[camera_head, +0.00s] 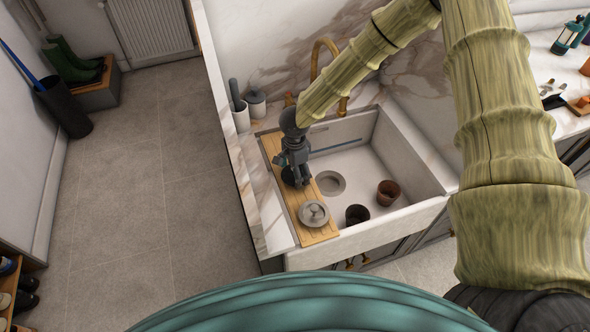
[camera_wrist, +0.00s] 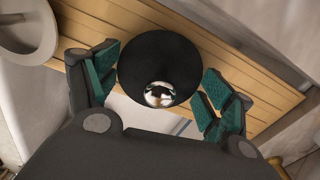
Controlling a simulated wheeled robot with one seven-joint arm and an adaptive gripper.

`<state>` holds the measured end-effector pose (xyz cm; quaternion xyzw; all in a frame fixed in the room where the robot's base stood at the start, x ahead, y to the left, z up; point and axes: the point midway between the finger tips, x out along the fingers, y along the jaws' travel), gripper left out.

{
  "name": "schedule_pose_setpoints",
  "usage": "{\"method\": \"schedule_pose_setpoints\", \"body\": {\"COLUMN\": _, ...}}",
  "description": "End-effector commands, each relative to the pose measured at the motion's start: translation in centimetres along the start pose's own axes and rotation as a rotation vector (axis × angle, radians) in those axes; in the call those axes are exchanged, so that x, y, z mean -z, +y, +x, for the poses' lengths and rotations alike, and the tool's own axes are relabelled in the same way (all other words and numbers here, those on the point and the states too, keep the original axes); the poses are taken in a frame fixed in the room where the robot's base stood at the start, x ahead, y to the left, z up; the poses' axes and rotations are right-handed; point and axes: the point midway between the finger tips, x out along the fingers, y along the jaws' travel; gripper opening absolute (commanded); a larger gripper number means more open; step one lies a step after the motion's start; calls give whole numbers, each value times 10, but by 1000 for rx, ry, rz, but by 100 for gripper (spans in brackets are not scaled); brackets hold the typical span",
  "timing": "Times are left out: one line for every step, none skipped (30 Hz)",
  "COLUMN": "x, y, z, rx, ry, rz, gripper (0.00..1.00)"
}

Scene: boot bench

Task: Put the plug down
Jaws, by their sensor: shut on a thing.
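The plug (camera_wrist: 158,58) is a black round disc with a shiny metal knob, seen from above in the wrist view. My gripper (camera_wrist: 160,84) is shut on it, with green-padded fingers on either side. In the head view my gripper (camera_head: 295,178) is over the wooden board (camera_head: 321,233) on the left side of the sink. The board (camera_wrist: 255,78) also shows beneath the plug in the wrist view. I cannot tell whether the plug touches the board. The sink's round drain (camera_head: 330,183) lies just right of my gripper.
A grey round dish (camera_head: 313,214) sits on the near end of the board. Two brown pots (camera_head: 388,192) (camera_head: 357,214) stand in the sink. A brass tap (camera_head: 325,58) rises behind, and a grey canister (camera_head: 256,103) stands at the back left. The board is bare between gripper and dish.

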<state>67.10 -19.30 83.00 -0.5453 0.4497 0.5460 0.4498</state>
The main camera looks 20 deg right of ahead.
Motion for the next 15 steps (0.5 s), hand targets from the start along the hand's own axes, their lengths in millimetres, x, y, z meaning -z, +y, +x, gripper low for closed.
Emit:
{"method": "schedule_pose_setpoints", "body": {"x": 0, "y": 0, "z": 0, "rx": 1, "ry": 0, "rz": 0, "gripper": 57}}
{"method": "schedule_pose_setpoints", "body": {"x": 0, "y": 0, "z": 0, "rx": 1, "ry": 0, "rz": 0, "gripper": 57}}
{"method": "schedule_pose_setpoints", "body": {"x": 0, "y": 0, "z": 0, "rx": 1, "ry": 0, "rz": 0, "gripper": 57}}
{"method": "schedule_pose_setpoints", "body": {"x": 0, "y": 0, "z": 0, "rx": 1, "ry": 0, "rz": 0, "gripper": 57}}
{"method": "schedule_pose_setpoints", "body": {"x": 0, "y": 0, "z": 0, "rx": 1, "ry": 0, "rz": 0, "gripper": 57}}
{"method": "schedule_pose_setpoints", "body": {"x": 0, "y": 0, "z": 0, "rx": 0, "ry": 0, "rz": 0, "gripper": 57}}
{"method": "schedule_pose_setpoints", "body": {"x": 0, "y": 0, "z": 1, "rx": 0, "ry": 0, "rz": 0, "gripper": 57}}
{"method": "schedule_pose_setpoints", "body": {"x": 0, "y": 0, "z": 2, "rx": 0, "ry": 0, "rz": 0, "gripper": 57}}
{"method": "schedule_pose_setpoints", "body": {"x": 0, "y": 0, "z": 3, "rx": 0, "ry": 0, "rz": 0, "gripper": 57}}
{"method": "schedule_pose_setpoints", "body": {"x": 0, "y": 0, "z": 2, "rx": 0, "ry": 0, "rz": 0, "gripper": 86}}
{"method": "schedule_pose_setpoints", "body": {"x": 0, "y": 0, "z": 2, "rx": 0, "ry": 0, "rz": 0, "gripper": 92}}
{"method": "schedule_pose_setpoints", "body": {"x": 0, "y": 0, "z": 2, "rx": 0, "ry": 0, "rz": 0, "gripper": 99}}
{"method": "schedule_pose_setpoints", "body": {"x": 0, "y": 0, "z": 2, "rx": 0, "ry": 0, "rz": 0, "gripper": 100}}
{"method": "schedule_pose_setpoints", "body": {"x": 0, "y": 0, "z": 2, "rx": 0, "ry": 0, "rz": 0, "gripper": 100}}
{"method": "schedule_pose_setpoints", "body": {"x": 0, "y": 0, "z": 2, "rx": 0, "ry": 0, "rz": 0, "gripper": 100}}
